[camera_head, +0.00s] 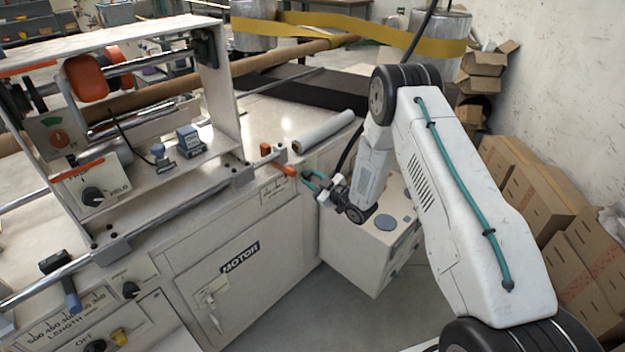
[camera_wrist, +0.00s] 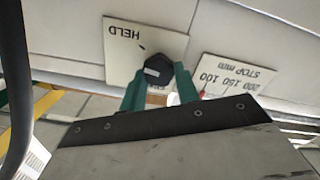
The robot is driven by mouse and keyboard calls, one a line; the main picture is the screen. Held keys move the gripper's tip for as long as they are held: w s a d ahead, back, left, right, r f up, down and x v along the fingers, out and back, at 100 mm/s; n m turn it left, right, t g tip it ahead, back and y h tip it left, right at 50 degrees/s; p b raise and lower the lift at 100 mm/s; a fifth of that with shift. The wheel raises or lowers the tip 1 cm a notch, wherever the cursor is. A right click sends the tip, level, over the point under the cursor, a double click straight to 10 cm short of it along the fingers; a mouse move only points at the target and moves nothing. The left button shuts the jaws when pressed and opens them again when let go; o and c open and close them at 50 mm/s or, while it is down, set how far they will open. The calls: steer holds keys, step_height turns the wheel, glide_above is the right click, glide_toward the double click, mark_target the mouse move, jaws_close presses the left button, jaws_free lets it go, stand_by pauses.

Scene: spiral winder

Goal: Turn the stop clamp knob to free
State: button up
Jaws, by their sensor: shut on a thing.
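The stop clamp knob (camera_wrist: 158,68) is black and sits on a cream plate (camera_wrist: 124,37) with the word HELD, upside down in the wrist view. A short dark tick shows on the plate near that word. My gripper (camera_wrist: 160,80) has its green fingers on either side of the knob and is shut on it. The lower part of the plate is hidden behind the fingers. In the head view my gripper (camera_head: 311,181) is at the right end of the machine front, and the knob cannot be made out there.
A STOP mm scale plate (camera_wrist: 238,78) is beside the knob plate. In the head view an orange piece (camera_head: 285,169) is close to my gripper. A white roll (camera_head: 322,131) lies on the machine top. A pale cabinet (camera_head: 350,245) stands below my gripper. Cardboard boxes (camera_head: 535,190) line the right wall.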

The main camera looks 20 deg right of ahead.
steer(key=n, duration=0.4)
steer(key=shift+a+n, duration=0.1)
steer(key=shift+n, duration=0.3)
steer(key=n, duration=0.5)
steer(key=shift+f, duration=0.15)
steer(key=n, duration=0.5)
steer(key=shift+s+f+n, duration=0.1)
steer(key=shift+n, duration=0.3)
steer(key=shift+f+n, duration=0.1)
steer(key=shift+n, duration=2.1)
steer(key=o, duration=1)
